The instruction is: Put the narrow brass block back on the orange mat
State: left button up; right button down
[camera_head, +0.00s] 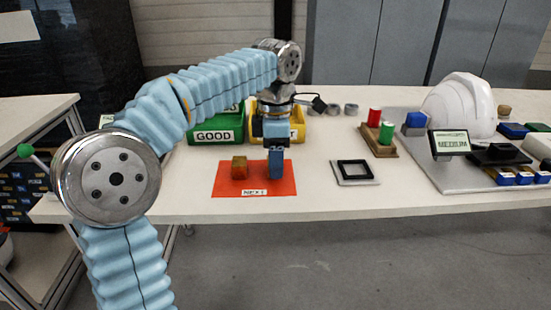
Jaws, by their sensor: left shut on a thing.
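The orange mat (222,186) lies near the front edge of the table, with a label reading NEXT on its front. A brass block (239,167) stands on the left part of the mat; I cannot tell whether it is the narrow one. My left gripper (276,172) points straight down over the right part of the mat, to the right of this block and apart from it. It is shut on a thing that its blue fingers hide. The fingertips are at or just above the mat. My right gripper is not in view.
A green bin (216,136) labelled GOOD and a yellow bin (298,124) stand behind the mat. To the right are a black square frame (355,170), a wooden stand with red and green cylinders (378,142), and a white helmet (462,103). The table between mat and frame is clear.

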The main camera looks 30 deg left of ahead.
pick_arm(q)
jog(key=o, duration=1.3)
jog(key=shift+f, duration=0.1)
notch_tip(320, 180, up, 8)
jog(key=shift+r+p, duration=0.1)
jog(key=shift+p, duration=1.1)
jog(key=shift+r, duration=2.05)
